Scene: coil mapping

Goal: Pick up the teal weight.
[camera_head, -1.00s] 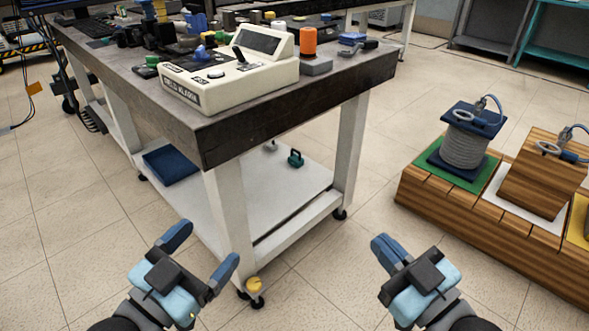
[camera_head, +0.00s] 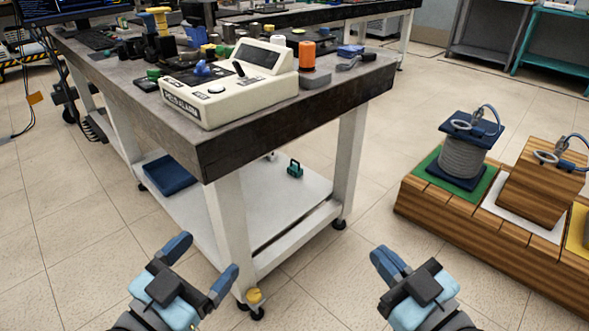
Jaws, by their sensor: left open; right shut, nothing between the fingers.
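The teal weight (camera_head: 295,169) is a small block with a dark handle. It stands on the white lower shelf (camera_head: 262,214) of the workbench, near its right part. My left gripper (camera_head: 207,262) is open and empty in front of the bench's near leg, apart from the weight. My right gripper (camera_head: 386,266) is shut and empty over the floor, to the right of the bench and nearer to me than the weight.
The workbench top (camera_head: 240,136) overhangs the shelf and carries a cream alarm box (camera_head: 228,86) and many small items. A white leg (camera_head: 231,235) stands at the near corner. A wooden platform (camera_head: 470,226) with coils is at the right. Floor between is clear.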

